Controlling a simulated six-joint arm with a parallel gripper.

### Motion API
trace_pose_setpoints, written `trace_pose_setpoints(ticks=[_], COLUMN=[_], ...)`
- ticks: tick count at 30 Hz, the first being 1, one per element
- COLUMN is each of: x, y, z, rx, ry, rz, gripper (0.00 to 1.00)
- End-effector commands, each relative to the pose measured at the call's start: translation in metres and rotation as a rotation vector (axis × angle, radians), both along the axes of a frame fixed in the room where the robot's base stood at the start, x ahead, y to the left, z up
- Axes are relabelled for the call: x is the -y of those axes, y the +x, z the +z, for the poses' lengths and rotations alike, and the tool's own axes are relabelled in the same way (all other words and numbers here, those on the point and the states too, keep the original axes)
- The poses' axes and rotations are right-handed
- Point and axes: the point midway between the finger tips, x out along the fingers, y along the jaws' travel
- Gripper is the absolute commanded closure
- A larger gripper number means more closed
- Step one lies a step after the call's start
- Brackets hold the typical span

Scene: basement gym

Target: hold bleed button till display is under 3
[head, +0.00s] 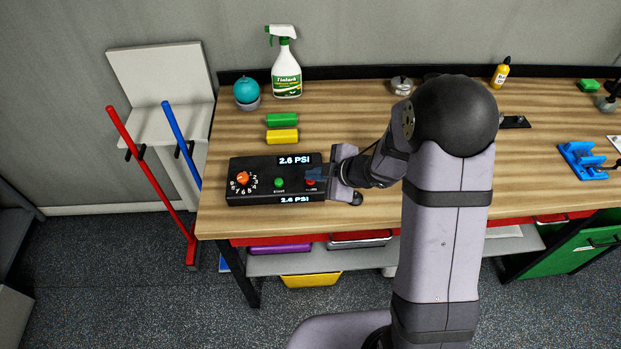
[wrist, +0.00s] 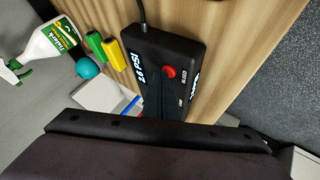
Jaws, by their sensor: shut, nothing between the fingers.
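The black control box (head: 262,166) lies on the bench with an orange dial (head: 243,178), a green button (head: 278,182) and a red button (head: 310,182). Its display (head: 294,160) reads 2.6 PSI, and a second readout on the front edge shows the same. In the wrist view the red button (wrist: 168,72) has the word BLEED beside it. My gripper (head: 315,174) is shut and empty, its fingertips low over the box's right end, partly covering the red button in the head view. I cannot tell whether the tips touch or press it.
A green block (head: 282,120), a yellow block (head: 282,136), a spray bottle (head: 286,72) and a teal ball (head: 246,89) stand behind the box. A blue clamp-like object (head: 586,162) is far right. Bare wood lies left of the blocks.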

Motion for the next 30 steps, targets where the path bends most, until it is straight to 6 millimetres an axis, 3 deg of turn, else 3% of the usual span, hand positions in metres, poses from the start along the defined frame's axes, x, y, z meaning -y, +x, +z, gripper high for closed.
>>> trace_pose_setpoints(ticks=[17,30], x=[0.000,0.000], y=[0.000,0.000], z=[0.000,0.017], rx=[-0.001,-0.001], ry=[-0.001,0.000], rz=[0.000,0.000], gripper=[1.00,1.00])
